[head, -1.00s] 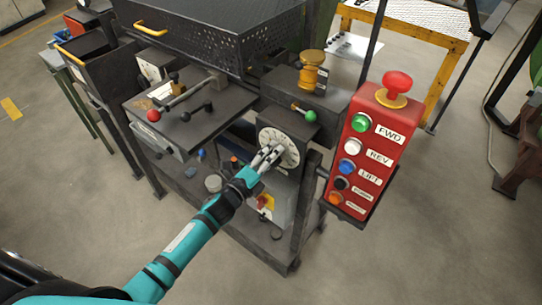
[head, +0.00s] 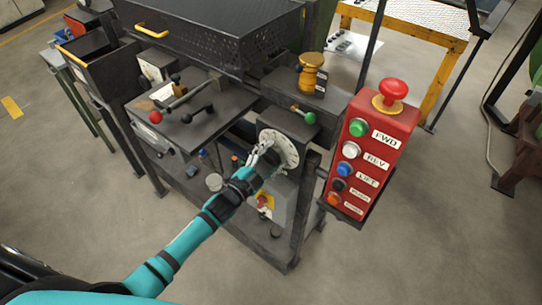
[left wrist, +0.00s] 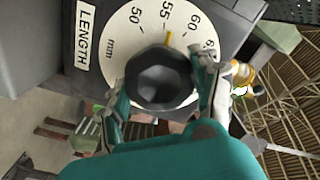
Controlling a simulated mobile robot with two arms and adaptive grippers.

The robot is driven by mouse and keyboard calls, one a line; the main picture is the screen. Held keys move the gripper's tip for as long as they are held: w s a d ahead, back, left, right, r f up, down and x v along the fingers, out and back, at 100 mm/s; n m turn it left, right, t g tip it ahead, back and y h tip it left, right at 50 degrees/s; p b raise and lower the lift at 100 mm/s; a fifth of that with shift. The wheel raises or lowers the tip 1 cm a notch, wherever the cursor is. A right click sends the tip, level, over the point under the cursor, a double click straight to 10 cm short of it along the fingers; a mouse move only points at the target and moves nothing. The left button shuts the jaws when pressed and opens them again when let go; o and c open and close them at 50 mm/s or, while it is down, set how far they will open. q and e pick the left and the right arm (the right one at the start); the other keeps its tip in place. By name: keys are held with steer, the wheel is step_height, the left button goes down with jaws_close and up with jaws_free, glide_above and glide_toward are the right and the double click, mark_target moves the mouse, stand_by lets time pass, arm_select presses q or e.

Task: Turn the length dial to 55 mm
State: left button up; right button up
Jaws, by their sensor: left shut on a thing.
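The length dial (head: 286,146) is a round white plate on a dark box in the head view. In the left wrist view the dial plate (left wrist: 118,40) carries the marks 50, 55 and 60, beside a LENGTH label (left wrist: 85,35) and "mm". Its dark faceted knob (left wrist: 160,80) has a yellow pointer (left wrist: 169,38) that lies at or very near the 55 mark. My left gripper (head: 262,150) is shut on the knob, one finger at each side; it also shows in the left wrist view (left wrist: 160,92). My right gripper is not in view.
A red push-button box (head: 375,150) with FWD, REV and LIFT buttons stands right of the dial. A green-knobbed lever (head: 309,118) is just above the dial. A red-knobbed lever (head: 156,117) lies on the machine top at left. Open floor is in front.

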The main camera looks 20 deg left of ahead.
arm_select(q)
steer(key=shift+n, duration=0.7)
steer(key=o, duration=1.2)
steer(key=shift+c, duration=0.2)
steer(key=v, duration=1.2)
